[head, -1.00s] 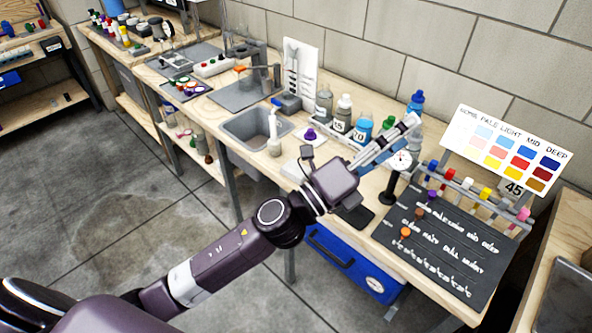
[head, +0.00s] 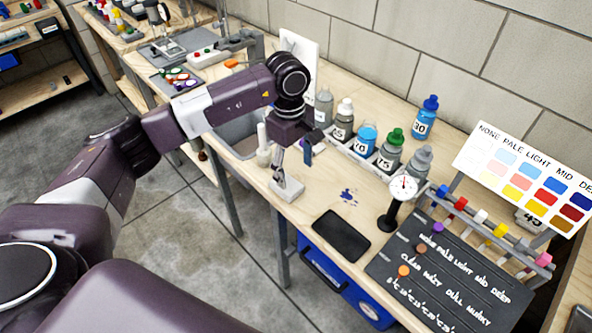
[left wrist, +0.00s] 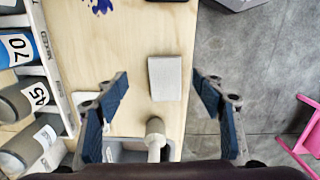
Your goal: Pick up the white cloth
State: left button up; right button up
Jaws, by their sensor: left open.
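The white cloth (head: 287,190) is a small folded pale pad lying flat near the front edge of the wooden bench. It also shows in the left wrist view (left wrist: 165,78), centred between the fingers. My left gripper (head: 294,162) points down over the cloth, and the head view does not show clearly how high it is. In the left wrist view its blue-padded fingers (left wrist: 160,88) are spread wide, one on each side of the cloth, with nothing held. My right gripper is in neither view.
A small white bottle (head: 263,145) stands close by at the sink edge. A blue stain (head: 348,197) marks the bench, with a black pad (head: 342,235) in front. Numbered bottles (head: 365,138) line the back, and a dial gauge (head: 404,187) stands to the right.

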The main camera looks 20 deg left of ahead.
aim_at(289, 185)
pick_arm(q)
jog(key=shift+w+a+r+y, duration=0.1)
jog(key=shift+w+a+y, duration=0.25)
jog(key=shift+a, duration=0.45)
jog(key=shift+s+a, duration=0.1)
jog(key=shift+a, duration=0.05)
jog(key=f+p, duration=0.1)
jog(key=f, duration=0.1)
jog(key=s+f+p, duration=0.1)
jog(key=f, duration=0.1)
jog(key=shift+w+f+p, duration=0.2)
jog(key=shift+f+p, duration=0.15)
jog(key=shift+f, duration=1.25)
jog(key=c, duration=1.1)
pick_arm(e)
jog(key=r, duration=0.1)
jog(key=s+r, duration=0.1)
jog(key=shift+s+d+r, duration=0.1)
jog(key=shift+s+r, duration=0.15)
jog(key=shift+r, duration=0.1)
